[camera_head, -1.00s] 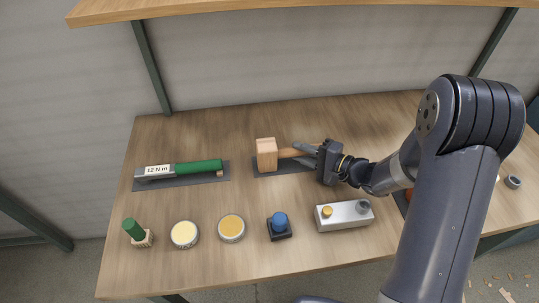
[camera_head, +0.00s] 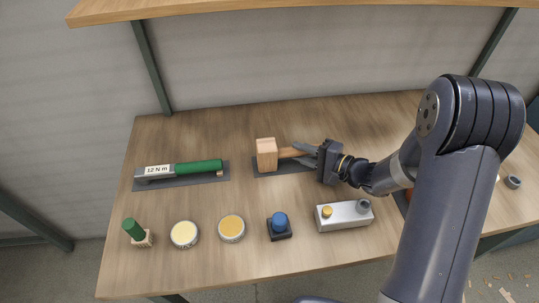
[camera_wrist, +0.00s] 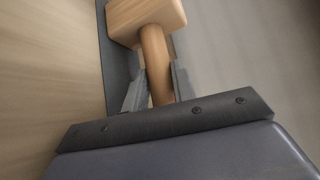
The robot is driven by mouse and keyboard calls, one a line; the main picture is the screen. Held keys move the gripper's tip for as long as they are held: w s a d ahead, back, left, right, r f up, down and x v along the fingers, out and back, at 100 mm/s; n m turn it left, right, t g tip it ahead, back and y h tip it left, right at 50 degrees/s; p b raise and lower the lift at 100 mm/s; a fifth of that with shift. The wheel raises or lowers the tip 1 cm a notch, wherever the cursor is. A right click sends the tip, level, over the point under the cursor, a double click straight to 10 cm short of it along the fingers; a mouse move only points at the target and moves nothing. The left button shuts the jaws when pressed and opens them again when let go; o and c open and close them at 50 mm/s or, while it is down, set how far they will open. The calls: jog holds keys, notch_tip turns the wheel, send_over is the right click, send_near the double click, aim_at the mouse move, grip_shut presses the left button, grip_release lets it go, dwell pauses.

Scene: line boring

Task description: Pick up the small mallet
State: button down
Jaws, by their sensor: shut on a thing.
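The small mallet has a pale wooden block head (camera_head: 267,154) and a brown handle (camera_head: 289,152). It lies at or just above a dark mat (camera_head: 262,173) in the middle of the bench; I cannot tell if it touches. My gripper (camera_head: 304,155) reaches in from the right and is shut on the handle. In the wrist view the fingers (camera_wrist: 157,92) stand on both sides of the handle (camera_wrist: 156,60), with the mallet head (camera_wrist: 146,18) beyond them. The handle's far end is hidden by my gripper.
A green-handled torque tool (camera_head: 190,168) lies on a mat at left. Along the front stand a green-handled stamp or brush (camera_head: 136,232), two round tins (camera_head: 184,234) (camera_head: 231,228), a blue knob on a dark base (camera_head: 280,225) and a pale block with two knobs (camera_head: 344,215). A shelf (camera_head: 290,10) overhangs the back.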

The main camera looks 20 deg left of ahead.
aim_at(302, 154)
jog(key=shift+r, duration=0.15)
jog(key=shift+r+b, duration=0.6)
jog(key=shift+r, duration=4.3)
notch_tip(302, 154, up, 4)
jog(key=shift+p, duration=0.65)
jog(key=shift+s, duration=0.1)
